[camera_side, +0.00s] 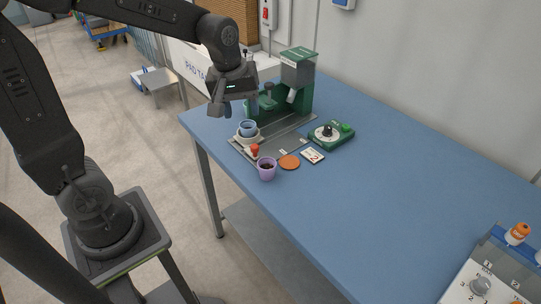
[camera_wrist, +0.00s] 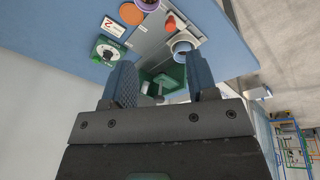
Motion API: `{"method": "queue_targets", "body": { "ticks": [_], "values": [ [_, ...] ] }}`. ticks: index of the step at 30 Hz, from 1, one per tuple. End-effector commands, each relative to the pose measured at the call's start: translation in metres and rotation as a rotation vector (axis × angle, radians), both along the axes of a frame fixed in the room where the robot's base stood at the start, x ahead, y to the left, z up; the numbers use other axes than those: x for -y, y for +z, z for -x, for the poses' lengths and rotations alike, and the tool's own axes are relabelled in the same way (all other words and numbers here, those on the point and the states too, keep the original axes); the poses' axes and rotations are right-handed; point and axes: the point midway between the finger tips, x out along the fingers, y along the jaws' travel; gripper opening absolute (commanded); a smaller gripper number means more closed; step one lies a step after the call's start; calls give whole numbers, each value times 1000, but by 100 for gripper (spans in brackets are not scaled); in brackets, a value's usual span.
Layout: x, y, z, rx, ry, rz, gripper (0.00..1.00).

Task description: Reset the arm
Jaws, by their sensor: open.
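My gripper (camera_side: 233,109) is open and empty. It is raised above the far left part of the blue table (camera_side: 380,170), with its fingers pointing down. In the wrist view, the two blue fingers of my gripper (camera_wrist: 160,72) are spread apart with nothing between them. A blue cup (camera_side: 248,128) on a white saucer (camera_side: 241,140) stands below it, apart from the fingers. The cup also shows in the wrist view (camera_wrist: 182,47), just beyond the right finger. My gripper partly hides the green machine (camera_side: 303,98) behind it.
Near the table's left edge are a red-topped piece (camera_side: 255,150), a purple cup (camera_side: 267,172) with dark contents, an orange disc (camera_side: 289,162) and a card marked 2 (camera_side: 312,156). A green dial box (camera_side: 331,135) stands behind. A control panel (camera_side: 490,285) is far right. Mid-table is clear.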

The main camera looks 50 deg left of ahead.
Motion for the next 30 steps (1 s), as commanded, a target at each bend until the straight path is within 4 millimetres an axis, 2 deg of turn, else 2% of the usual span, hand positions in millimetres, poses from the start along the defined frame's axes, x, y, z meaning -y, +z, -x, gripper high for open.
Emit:
{"method": "queue_targets", "body": {
  "ticks": [1, 6, 12, 15, 20, 30],
  "values": [
    [9, 14, 15, 34, -88, -22, 53],
    [31, 41, 65, 122, -392, -108, 53],
    [47, 53, 114, 206, -686, -212, 53],
    [50, 53, 128, 230, -776, -248, 53],
    [53, 53, 137, 246, -840, -275, 53],
    [53, 53, 137, 246, -843, -277, 53]
  ]
}}
